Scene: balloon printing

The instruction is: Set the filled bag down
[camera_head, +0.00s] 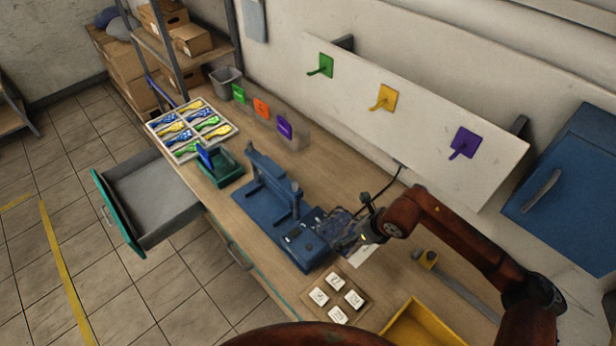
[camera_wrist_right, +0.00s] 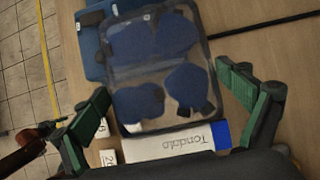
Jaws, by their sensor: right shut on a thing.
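The filled bag (camera_wrist_right: 155,65) is clear with a dark rim and holds several dark blue balloons; it fills the middle of the right wrist view. In the head view the bag (camera_head: 340,226) shows at the right gripper, beside the blue press. My right gripper (camera_head: 362,229) is shut on the bag's near edge, above the table. Its green-padded fingers show on both sides in the wrist view (camera_wrist_right: 172,108). A white strip with a blue end and print (camera_wrist_right: 175,145) lies across the near end of the bag. My left gripper is not seen.
The blue press (camera_head: 290,225) stands left of the bag. A wooden tray with white printed blocks (camera_head: 362,312) and a yellow bin (camera_head: 420,325) lie nearer. A green tray (camera_head: 228,170), a sorted balloon tray (camera_head: 232,125) and an open drawer (camera_head: 150,195) are left. A hook board (camera_head: 420,130) stands behind.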

